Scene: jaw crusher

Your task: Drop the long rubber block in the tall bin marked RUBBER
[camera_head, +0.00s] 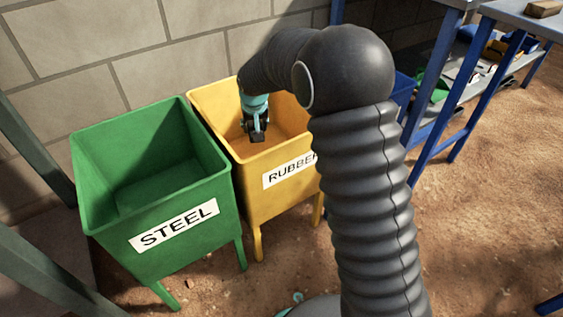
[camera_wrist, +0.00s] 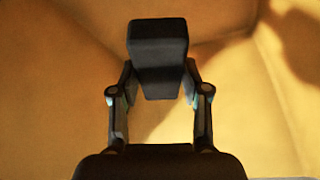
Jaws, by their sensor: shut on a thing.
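The tall yellow bin (camera_head: 288,201) carries a white RUBBER label, partly hidden by my arm. Its inner walls (camera_wrist: 60,90) fill the wrist view. My gripper (camera_head: 256,128) points down over the bin's open top, with its tip appearing within the bin's mouth. In the wrist view my gripper (camera_wrist: 159,88) is shut on a dark block, the rubber block (camera_wrist: 158,42), between its two fingers. The block looks black and smooth, and its end faces the camera. In the head view the block is small and dark, hard to tell from the fingers.
A green bin marked STEEL (camera_head: 175,229) stands close to the left of the yellow bin. A blue bin (camera_head: 403,91) shows partly behind my arm at right. Blue-legged tables (camera_head: 447,58) stand further right. A block wall (camera_head: 125,40) is behind the bins.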

